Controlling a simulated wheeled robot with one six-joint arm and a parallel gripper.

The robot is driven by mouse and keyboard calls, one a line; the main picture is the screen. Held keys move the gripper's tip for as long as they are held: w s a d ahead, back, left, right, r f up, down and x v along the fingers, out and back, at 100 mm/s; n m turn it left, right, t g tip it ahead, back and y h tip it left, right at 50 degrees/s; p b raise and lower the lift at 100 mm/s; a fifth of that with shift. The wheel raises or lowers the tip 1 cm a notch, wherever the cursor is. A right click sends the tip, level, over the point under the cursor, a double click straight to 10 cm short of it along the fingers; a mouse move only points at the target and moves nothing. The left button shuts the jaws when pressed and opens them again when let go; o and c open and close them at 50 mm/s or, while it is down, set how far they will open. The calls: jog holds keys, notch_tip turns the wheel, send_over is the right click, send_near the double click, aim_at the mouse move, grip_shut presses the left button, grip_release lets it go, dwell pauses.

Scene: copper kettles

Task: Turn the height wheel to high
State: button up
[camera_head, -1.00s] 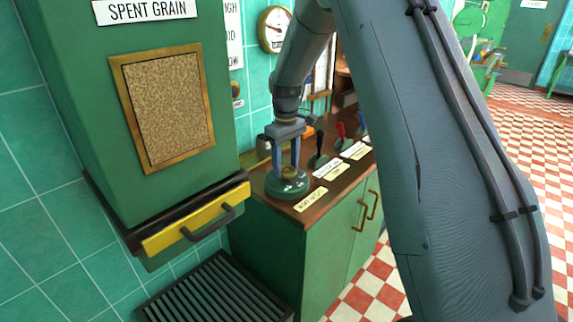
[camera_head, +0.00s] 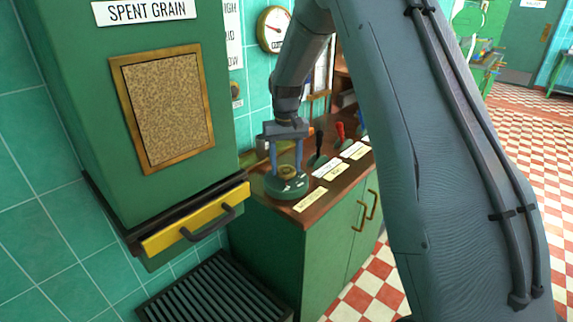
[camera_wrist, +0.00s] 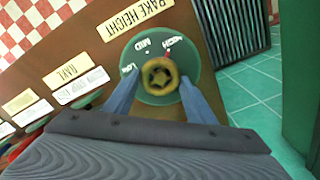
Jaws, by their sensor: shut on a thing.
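The height wheel is a round brass knob (camera_wrist: 160,76) on a green dial plate (camera_wrist: 160,97) marked LOW, MID and HIGH. A small red mark shows beside the word HIGH in the wrist view. A label reading RAKE HEIGHT (camera_wrist: 136,19) lies by the dial. In the head view the dial (camera_head: 287,187) sits at the near left end of the wooden counter top. My gripper (camera_head: 286,171) points down over it, with one blue finger on each side of the knob, shut on it. The finger tips are partly hidden beside the knob.
Levers with black and red handles (camera_head: 340,131) and paper labels stand farther along the counter. The green SPENT GRAIN box (camera_head: 88,105) with its yellow drawer front (camera_head: 195,218) is close on the left. A dark slatted grate (camera_head: 215,290) lies below.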

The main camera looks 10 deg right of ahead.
aim_at(286, 169)
jog(key=shift+w+r, duration=0.15)
jog(key=o, duration=1)
jog(key=shift+o, duration=0.2)
notch_tip(286, 169, up, 8)
jog(key=shift+f+b, duration=0.2)
jog(key=shift+b, duration=0.8)
jog(key=s+f, duration=0.4)
jog(key=s, duration=1.2)
jog(key=s+f, duration=0.3)
jog(key=s, duration=1.3)
jog(key=shift+d+f+t, duration=0.35)
jog(key=shift+f+t, duration=0.05)
